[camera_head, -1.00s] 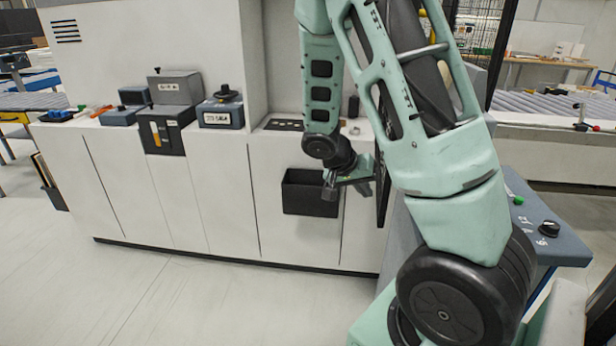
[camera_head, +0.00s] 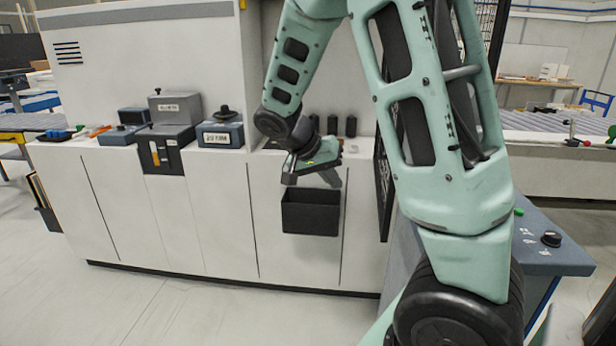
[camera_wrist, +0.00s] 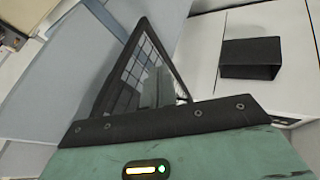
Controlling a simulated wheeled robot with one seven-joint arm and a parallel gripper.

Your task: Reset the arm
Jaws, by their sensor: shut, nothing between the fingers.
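My green arm with black joints fills the middle and right of the head view. My gripper (camera_head: 312,178) hangs at its end, shut and empty, in front of the white cabinet front. It is just above the black open bin (camera_head: 310,213) in the picture; how far apart they are in depth I cannot tell. In the wrist view the same bin (camera_wrist: 250,58) is at upper right, beyond the green gripper housing. The fingertips are not clear in the wrist view.
The white machine cabinet (camera_head: 220,215) carries grey boxes (camera_head: 175,107), a labelled box (camera_head: 220,134) and several dark jars (camera_head: 350,127). A dark framed panel (camera_head: 384,185) stands beside my arm. A blue control console (camera_head: 550,240) is at right. Floor at lower left is clear.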

